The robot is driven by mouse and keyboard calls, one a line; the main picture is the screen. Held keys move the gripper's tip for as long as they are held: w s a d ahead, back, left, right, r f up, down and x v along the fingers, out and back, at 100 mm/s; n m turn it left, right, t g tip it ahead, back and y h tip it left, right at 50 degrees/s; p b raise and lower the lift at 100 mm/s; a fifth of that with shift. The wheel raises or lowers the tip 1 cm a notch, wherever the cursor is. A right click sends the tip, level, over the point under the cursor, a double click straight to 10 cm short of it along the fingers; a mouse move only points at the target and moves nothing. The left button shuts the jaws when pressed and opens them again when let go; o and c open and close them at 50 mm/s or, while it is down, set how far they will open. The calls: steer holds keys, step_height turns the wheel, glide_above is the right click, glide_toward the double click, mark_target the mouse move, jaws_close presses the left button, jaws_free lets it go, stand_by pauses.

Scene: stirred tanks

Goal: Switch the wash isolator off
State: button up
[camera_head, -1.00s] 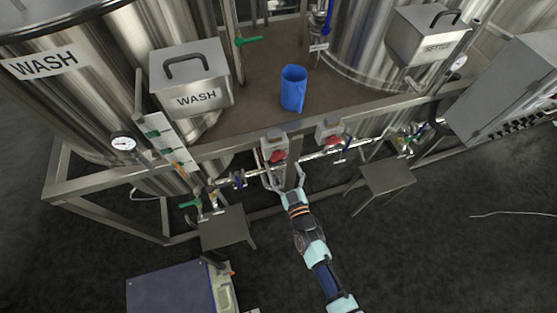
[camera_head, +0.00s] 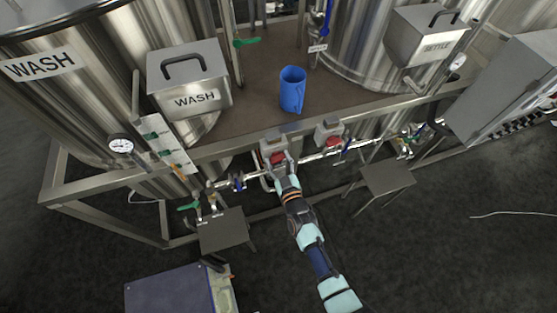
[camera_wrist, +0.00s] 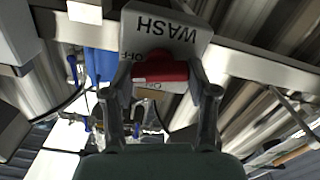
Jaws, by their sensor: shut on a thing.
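The wash isolator is a grey box (camera_wrist: 160,30) marked WASH, with a red handle (camera_wrist: 160,72). An OFF mark shows above the handle and what looks like ON below it in the wrist view. The handle lies crosswise there, between the two marks. In the head view the isolator (camera_head: 273,143) is on the frame rail, left of a similar box. My gripper (camera_wrist: 161,84) is shut on the red handle, one finger at each end. In the head view my gripper (camera_head: 279,170) is right at the isolator, and its fingertips are hard to make out.
A second isolator with a red handle (camera_head: 333,140) is just to the right on the same rail (camera_head: 228,146). A blue jug (camera_head: 292,90) stands on the platform above. Pipework with valves runs below the rail. Low stands (camera_head: 222,232) are on the floor.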

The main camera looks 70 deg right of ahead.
steer(key=shift+f+m+b, duration=0.15)
steer(key=shift+m+b, duration=0.35)
steer(key=shift+m, duration=1.2)
steer(key=o, duration=1.2)
steer(key=shift+c, duration=0.2)
steer(key=shift+s+a, duration=0.1)
steer(key=shift+s, duration=0.05)
steer(key=v, duration=1.1)
steer(key=shift+s+a, duration=0.2)
steer(key=shift+a, duration=0.15)
